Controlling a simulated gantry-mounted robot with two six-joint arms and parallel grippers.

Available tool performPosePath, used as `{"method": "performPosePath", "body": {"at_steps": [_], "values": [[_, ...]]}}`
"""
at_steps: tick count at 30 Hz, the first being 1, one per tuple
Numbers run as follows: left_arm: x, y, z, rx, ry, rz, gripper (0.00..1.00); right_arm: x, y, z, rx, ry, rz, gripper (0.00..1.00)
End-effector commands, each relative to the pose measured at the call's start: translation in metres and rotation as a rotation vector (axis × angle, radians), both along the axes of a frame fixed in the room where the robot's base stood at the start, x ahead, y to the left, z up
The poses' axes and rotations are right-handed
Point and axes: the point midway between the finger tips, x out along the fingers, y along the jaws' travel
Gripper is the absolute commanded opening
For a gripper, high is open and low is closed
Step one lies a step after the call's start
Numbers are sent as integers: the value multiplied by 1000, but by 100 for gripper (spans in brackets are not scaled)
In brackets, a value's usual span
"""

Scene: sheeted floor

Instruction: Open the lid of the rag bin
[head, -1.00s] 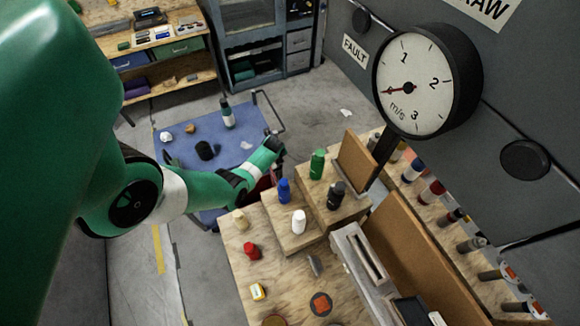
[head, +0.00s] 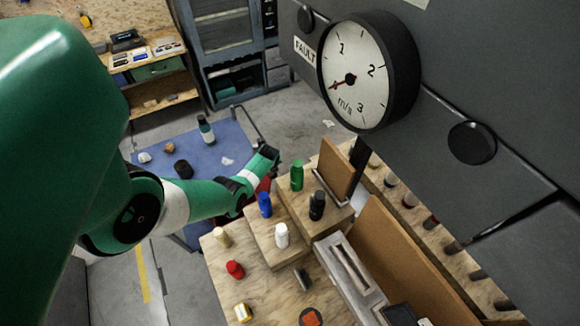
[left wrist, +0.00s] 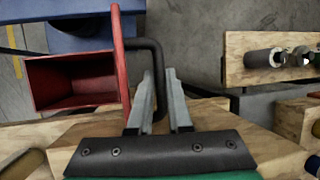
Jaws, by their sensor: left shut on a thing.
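The rag bin (left wrist: 72,82) is a red box at the upper left of the left wrist view, and I see into its hollow inside. Its red lid (left wrist: 121,60) shows nearly edge-on at the right side of the mouth, standing away from the opening. A black bent handle (left wrist: 148,44) sticks out from the lid. My left gripper (left wrist: 159,88) is shut on this handle, one finger on each side. In the head view only a bit of red (head: 264,185) shows behind my green left arm, and the gripper is hidden there. My right gripper is in neither current view.
A stepped wooden bench (head: 215,262) with several small bottles stands right of my arm. A blue table (head: 228,138) with a few items lies behind it. A large gauge (head: 368,70) hangs at upper right. Grey floor (head: 300,125) is open beyond the table.

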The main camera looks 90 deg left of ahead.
Motion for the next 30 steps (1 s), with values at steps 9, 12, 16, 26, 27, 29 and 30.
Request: {"method": "performPosePath", "body": {"at_steps": [9, 12, 16, 26, 27, 29, 30], "values": [[0, 0, 0, -1, 1, -1, 47, 0, 0, 0, 0, 0, 0, 100], [0, 0, 0, 0, 1, -1, 47, 0, 0, 0, 0, 0, 0, 100], [0, -3, 9, 0, 0, -1, 47, 0, 0, 9, 0, 0, 0, 100], [0, -26, 61, -1, 1, -2, 47, 0, 0, 66, 0, 0, 0, 100], [0, -28, 64, 0, 2, -1, 47, 0, 0, 70, 0, 0, 0, 100], [0, -30, 68, 0, 1, -2, 47, 0, 0, 74, 0, 0, 0, 100], [0, -31, 69, 0, 0, -1, 47, 0, 0, 75, 0, 0, 0, 100]]}}
